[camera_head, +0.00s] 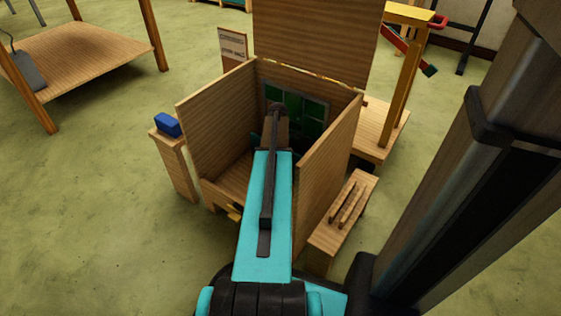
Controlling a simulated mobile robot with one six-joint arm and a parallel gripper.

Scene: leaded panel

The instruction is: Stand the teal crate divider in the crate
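A wooden crate (217,120) with an open top and a raised back lid stands in the middle of the view. A green panel (312,112) with dark bars between its panes stands upright at the crate's back wall; I cannot tell whether this is the teal divider. No other piece is clearly the divider. My teal arm reaches into the crate from the front, and its far end is in front of the panel. My gripper's fingers are hidden behind the arm, so whether they hold anything does not show.
A blue block (168,124) lies on a narrow wooden stand left of the crate. A low wooden bench (328,238) with thin sticks on it is close on the right. A wooden table (85,52) stands at upper left. The green floor at left is clear.

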